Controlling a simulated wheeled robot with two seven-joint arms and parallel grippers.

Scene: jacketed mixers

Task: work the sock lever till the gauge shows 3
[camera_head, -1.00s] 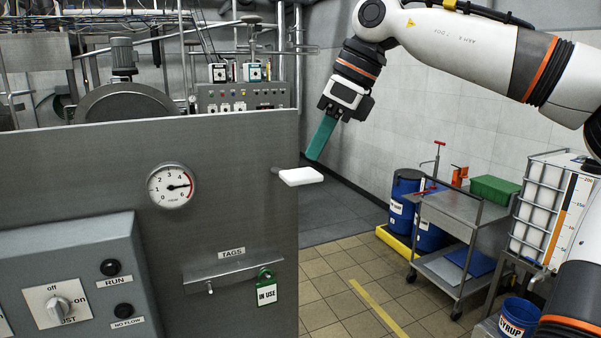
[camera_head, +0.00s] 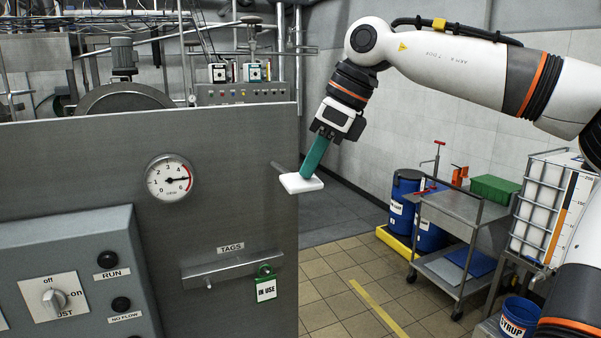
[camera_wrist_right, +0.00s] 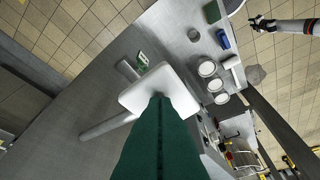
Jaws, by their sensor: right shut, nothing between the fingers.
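The lever ends in a white flat paddle (camera_head: 301,184) on a grey rod, at the right edge of the steel panel. Its rod tilts down toward the paddle. The round gauge (camera_head: 169,177) on the panel has its needle pointing right, near 5. My right gripper (camera_head: 307,176) is shut and empty, its green fingers pointing down with the tips at the paddle's top, seemingly touching it. In the right wrist view the green fingers (camera_wrist_right: 160,105) overlap the white paddle (camera_wrist_right: 150,85) and hide part of it. My left gripper is not in view.
A tags rail (camera_head: 232,268) with a green IN USE tag (camera_head: 266,286) is below the gauge. A control box (camera_head: 85,275) with a knob stands at lower left. A steel cart (camera_head: 462,235) and blue drums (camera_head: 405,205) stand at right. The tiled floor between is clear.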

